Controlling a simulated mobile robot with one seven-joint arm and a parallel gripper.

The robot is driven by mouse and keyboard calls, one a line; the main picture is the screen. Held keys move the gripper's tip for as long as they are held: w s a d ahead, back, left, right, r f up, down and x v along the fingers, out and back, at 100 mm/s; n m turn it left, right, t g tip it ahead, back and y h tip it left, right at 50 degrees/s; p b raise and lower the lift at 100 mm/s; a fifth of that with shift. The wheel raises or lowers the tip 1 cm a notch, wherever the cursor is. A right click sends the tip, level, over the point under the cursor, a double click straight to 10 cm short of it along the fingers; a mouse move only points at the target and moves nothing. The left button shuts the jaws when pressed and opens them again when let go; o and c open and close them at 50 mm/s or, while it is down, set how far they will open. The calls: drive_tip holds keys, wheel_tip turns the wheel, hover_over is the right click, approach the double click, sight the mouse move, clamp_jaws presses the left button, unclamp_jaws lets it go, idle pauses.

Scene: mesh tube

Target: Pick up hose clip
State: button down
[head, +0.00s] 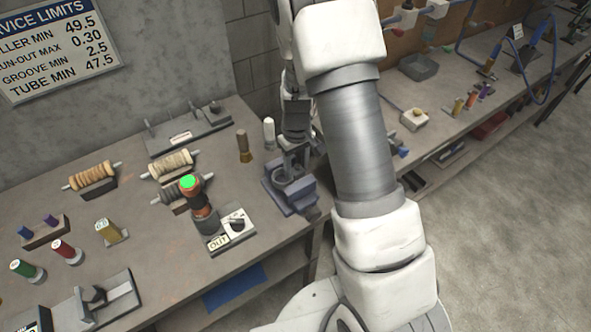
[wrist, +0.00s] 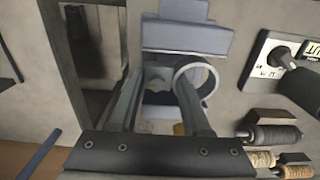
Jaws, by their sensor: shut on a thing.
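My gripper (wrist: 168,84) is over a blue-grey holder (wrist: 188,37) at the bench's right end. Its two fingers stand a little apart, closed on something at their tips. A grey ring, which I take to be the hose clip (wrist: 212,77), shows at the right fingertip in the wrist view. The part between the fingertips is mostly hidden. In the head view my gripper (head: 293,160) points down at the holder (head: 290,205). I cannot tell whether the clip still touches the holder.
A white bottle (head: 269,133) and a brown one (head: 244,147) stand close behind. Several thread spools (head: 92,177) lie further left. The floor (head: 500,210) is clear at right.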

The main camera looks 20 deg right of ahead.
sight(296, 166)
wheel_tip(296, 166, up, 6)
drive_tip(key=shift+w+f+b, duration=0.1)
drive_tip(key=shift+f+b, duration=0.1)
drive_tip(key=shift+b, duration=0.1)
drive_tip(key=s+d+b, duration=0.1)
drive_tip(key=s+d, duration=0.2)
drive_tip(key=s, duration=0.6)
drive_tip(key=s+d+b, duration=0.2)
drive_tip(key=s+d, duration=0.1)
drive_tip(key=s, duration=0.6)
drive_tip(key=shift+s, duration=0.2)
